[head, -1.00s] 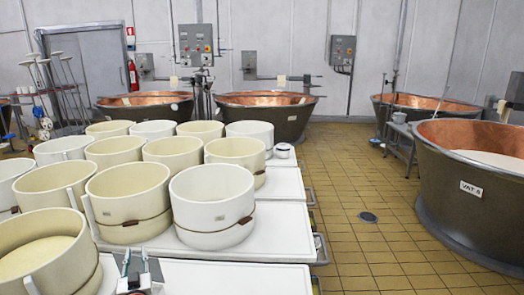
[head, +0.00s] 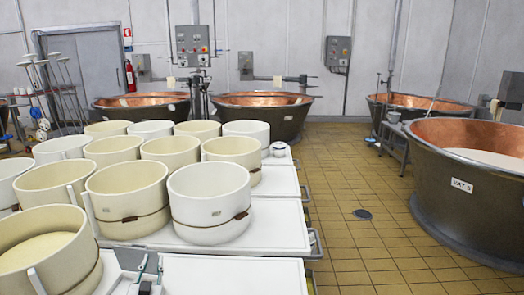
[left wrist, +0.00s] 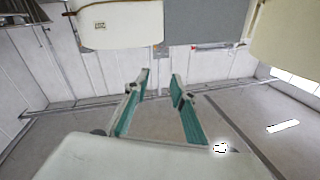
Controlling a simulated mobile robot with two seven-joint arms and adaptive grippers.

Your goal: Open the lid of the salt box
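No thing that I can surely name as the salt box or its lid shows in either view. A small white round container (head: 279,149) stands at the far right end of the white tables in the head view; I cannot tell what it is. My left gripper (head: 150,266) shows at the bottom edge of the head view, beside the front white table and close to the moulds. In the left wrist view its two teal fingers (left wrist: 160,79) stand apart with nothing between them. My right gripper is not in view.
Several cream and white round moulds (head: 209,204) crowd the white tables (head: 235,276). Copper vats stand along the back (head: 262,117) and at the right (head: 470,190). The tiled floor (head: 350,190) between tables and right vat is clear, with a drain (head: 362,214).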

